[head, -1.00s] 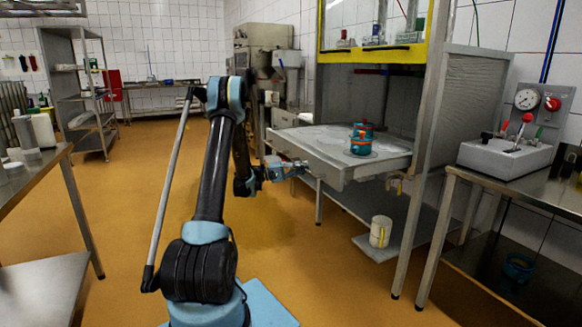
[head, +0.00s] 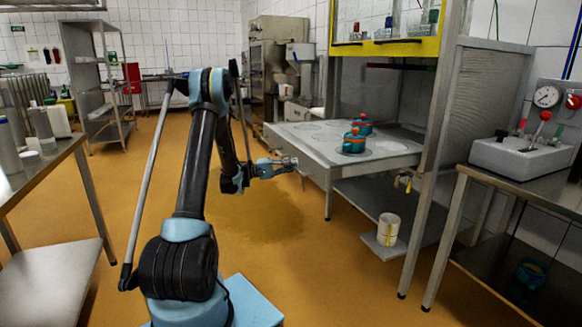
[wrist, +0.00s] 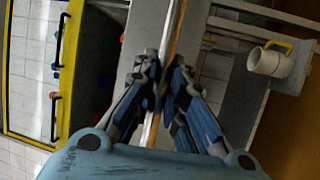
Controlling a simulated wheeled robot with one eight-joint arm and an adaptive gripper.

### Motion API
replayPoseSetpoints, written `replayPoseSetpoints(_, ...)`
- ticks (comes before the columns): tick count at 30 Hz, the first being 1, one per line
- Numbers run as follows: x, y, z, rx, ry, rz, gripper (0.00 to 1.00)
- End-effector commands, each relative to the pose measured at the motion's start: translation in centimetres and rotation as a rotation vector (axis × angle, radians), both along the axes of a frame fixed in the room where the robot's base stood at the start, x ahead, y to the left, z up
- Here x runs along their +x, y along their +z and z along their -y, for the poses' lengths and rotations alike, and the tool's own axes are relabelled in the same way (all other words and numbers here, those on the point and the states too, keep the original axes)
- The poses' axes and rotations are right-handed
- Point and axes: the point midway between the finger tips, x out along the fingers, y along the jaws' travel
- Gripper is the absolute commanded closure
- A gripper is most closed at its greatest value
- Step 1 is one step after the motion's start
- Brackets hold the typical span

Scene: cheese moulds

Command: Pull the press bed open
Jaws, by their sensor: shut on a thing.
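The press bed (head: 300,140) is a flat grey metal slab with round marks, slid out from the press frame toward the left. Two teal and orange moulds (head: 354,142) stand on it near the frame. My gripper (head: 290,163) is at the bed's front face, below its top edge. In the wrist view my gripper (wrist: 165,66) has its fingers closed on either side of a pale bar, the bed's handle (wrist: 176,22). The gripped part of the handle is hidden between the fingers.
A white mug-like container (head: 388,228) stands on a low ledge under the bed. A control box (head: 520,155) with a gauge sits on the right bench. A steel table (head: 60,152) is at left. The floor (head: 265,215) left of the bed is open.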

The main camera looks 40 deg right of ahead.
Motion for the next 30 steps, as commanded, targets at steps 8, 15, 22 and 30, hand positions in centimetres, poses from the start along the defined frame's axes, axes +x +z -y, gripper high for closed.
replayPoseSetpoints(8, -0.4, -0.2, 0.0, 0.002, -0.007, 0.003, 0.68)
replayPoseSetpoints(15, 0.0, -0.2, -0.2, 0.001, -0.005, 0.002, 0.68)
replayPoseSetpoints(22, 2.1, -0.8, -2.4, 0.001, -0.003, 0.002, 0.68)
replayPoseSetpoints(30, 5.4, -1.8, -6.0, 0.001, -0.005, 0.002, 0.68)
